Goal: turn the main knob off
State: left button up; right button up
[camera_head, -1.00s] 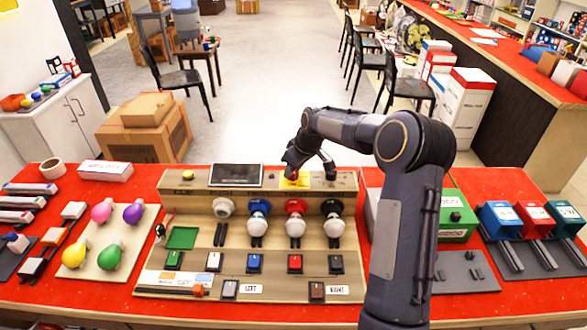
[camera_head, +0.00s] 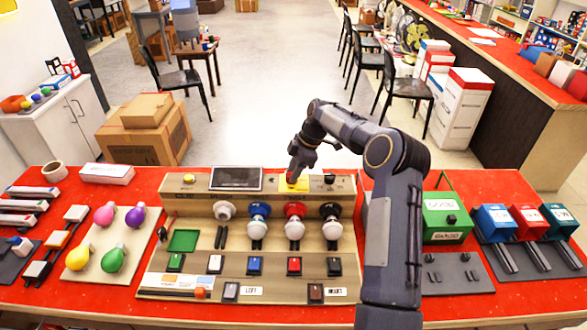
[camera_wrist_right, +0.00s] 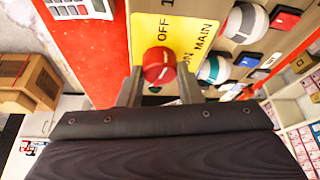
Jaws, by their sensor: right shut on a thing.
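The main knob is a round red knob (camera_wrist_right: 158,66) on a yellow plate (camera_wrist_right: 176,28) marked OFF and MAIN. The plate also shows at the back of the wooden control board in the head view (camera_head: 284,186). My right gripper (camera_wrist_right: 160,86) has a finger on each side of the knob and is shut on it. In the head view my right gripper (camera_head: 296,172) reaches down onto the plate and hides most of the knob. Which way the knob points is unclear. My left gripper is out of view.
The board carries a dark screen (camera_head: 236,178), a black knob (camera_head: 329,179), several bulbs in sockets and a row of switches. Coloured bulbs (camera_head: 134,216) lie to the left. A green box (camera_head: 446,218) stands to the right, past my arm.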

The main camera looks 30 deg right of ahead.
jog(key=shift+w+n+g+p, duration=0.1)
jog(key=shift+n+g+p, duration=0.35)
jog(key=shift+n, duration=0.65)
jog(key=o, duration=1)
jog(key=v, duration=0.8)
jog(key=shift+b, duration=0.35)
